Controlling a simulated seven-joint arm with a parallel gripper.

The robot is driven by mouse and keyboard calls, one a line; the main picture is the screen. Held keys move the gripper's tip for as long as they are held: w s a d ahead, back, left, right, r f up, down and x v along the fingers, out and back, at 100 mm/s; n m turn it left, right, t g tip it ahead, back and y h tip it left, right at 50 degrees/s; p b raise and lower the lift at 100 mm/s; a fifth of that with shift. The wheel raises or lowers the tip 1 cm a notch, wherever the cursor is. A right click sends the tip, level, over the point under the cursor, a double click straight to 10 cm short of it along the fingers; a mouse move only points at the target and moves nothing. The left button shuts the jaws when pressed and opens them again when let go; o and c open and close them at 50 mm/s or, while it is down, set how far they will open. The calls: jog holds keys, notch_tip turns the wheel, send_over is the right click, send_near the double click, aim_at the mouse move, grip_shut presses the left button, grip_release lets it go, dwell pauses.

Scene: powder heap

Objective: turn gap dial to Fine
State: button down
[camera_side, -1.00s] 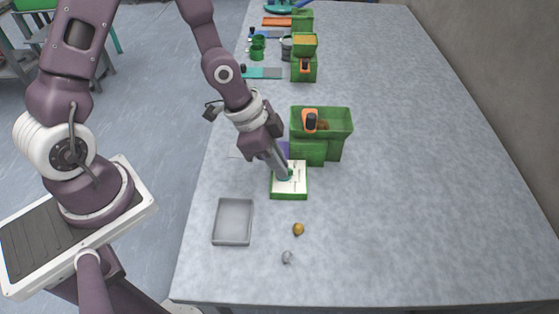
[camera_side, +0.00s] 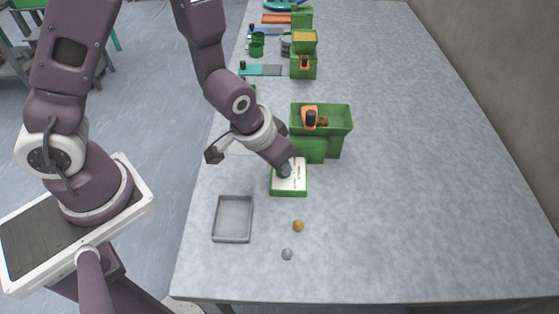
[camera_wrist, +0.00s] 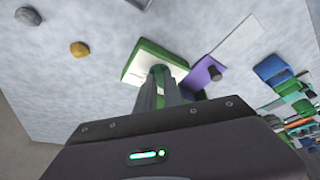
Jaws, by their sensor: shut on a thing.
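The gap dial's base is a green block with a white printed face (camera_side: 289,187), standing in front of a green hopper machine. My gripper (camera_side: 285,172) reaches down onto the face and is shut on the dial, a teal-green knob. The dial (camera_wrist: 160,70) shows between my fingertips in the wrist view, where the base (camera_wrist: 138,62) also shows. My fingers and wrist cover much of the knob in the side view. The printing on the face is too small to read, so I cannot tell which mark the dial points to.
The green machine (camera_side: 335,118) with an orange and black handle (camera_side: 310,118) stands just behind. Table at right is clear.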

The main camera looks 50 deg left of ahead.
jog(key=shift+n, duration=0.6)
jog(key=c, duration=1.5)
grip_release()
jog(key=shift+r, duration=0.1)
jog(key=v, duration=0.5)
jog(key=shift+d, duration=0.25)
jog(key=shift+v, duration=0.95)
